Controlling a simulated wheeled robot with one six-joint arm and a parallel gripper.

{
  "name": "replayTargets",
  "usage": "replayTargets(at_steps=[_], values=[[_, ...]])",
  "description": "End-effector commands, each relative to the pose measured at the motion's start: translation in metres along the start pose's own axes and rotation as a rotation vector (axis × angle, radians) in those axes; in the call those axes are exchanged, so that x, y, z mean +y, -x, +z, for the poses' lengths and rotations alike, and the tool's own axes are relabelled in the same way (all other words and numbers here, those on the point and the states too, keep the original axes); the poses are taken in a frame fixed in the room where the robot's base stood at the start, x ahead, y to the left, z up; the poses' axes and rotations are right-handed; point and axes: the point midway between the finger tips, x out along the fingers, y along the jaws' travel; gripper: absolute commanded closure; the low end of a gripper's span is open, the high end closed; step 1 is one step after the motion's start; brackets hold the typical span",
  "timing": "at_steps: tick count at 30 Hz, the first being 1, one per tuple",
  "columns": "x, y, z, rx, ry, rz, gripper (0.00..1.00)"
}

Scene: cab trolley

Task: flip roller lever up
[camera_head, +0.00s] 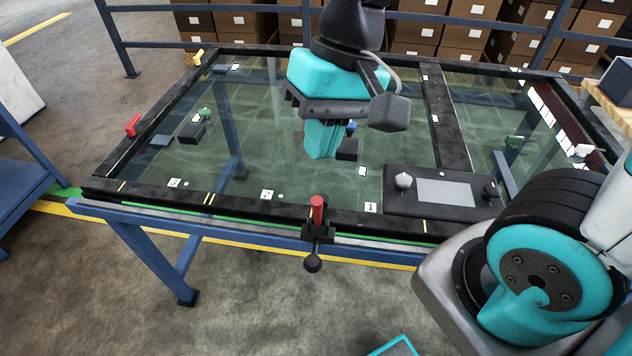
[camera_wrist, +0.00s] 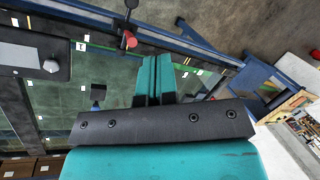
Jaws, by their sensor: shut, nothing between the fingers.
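A lever with a black ball knob (camera_head: 312,262) hangs down outside the front edge of the glass-topped frame. A red cylinder (camera_head: 317,208) stands upright on its black mount at the rail, near the label "1". In the wrist view the red cylinder (camera_wrist: 129,41) is beyond my fingertips, with the black knob (camera_wrist: 131,4) at the top edge. I cannot tell which of these parts is the roller. My gripper (camera_head: 320,150) points down over the glass, behind the lever and apart from it. Its teal fingers (camera_wrist: 153,72) are together and empty.
A panel with a grey screen (camera_head: 445,192) and knobs lies right of the lever. Small dark blocks (camera_head: 346,150) and (camera_head: 193,132) are on or under the glass. Another red piece (camera_head: 133,125) is on the left rail. Floor in front of the lever is clear.

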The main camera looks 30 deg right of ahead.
Motion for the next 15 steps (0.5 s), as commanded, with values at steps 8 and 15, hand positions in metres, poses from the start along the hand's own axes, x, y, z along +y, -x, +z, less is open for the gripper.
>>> replayTargets(at_steps=[8, 15], values=[[0.036, -0.015, -0.087, -0.067, -1.110, 0.162, 1.00], [0.070, -0.040, -0.132, -0.034, -1.816, 0.305, 1.00]])
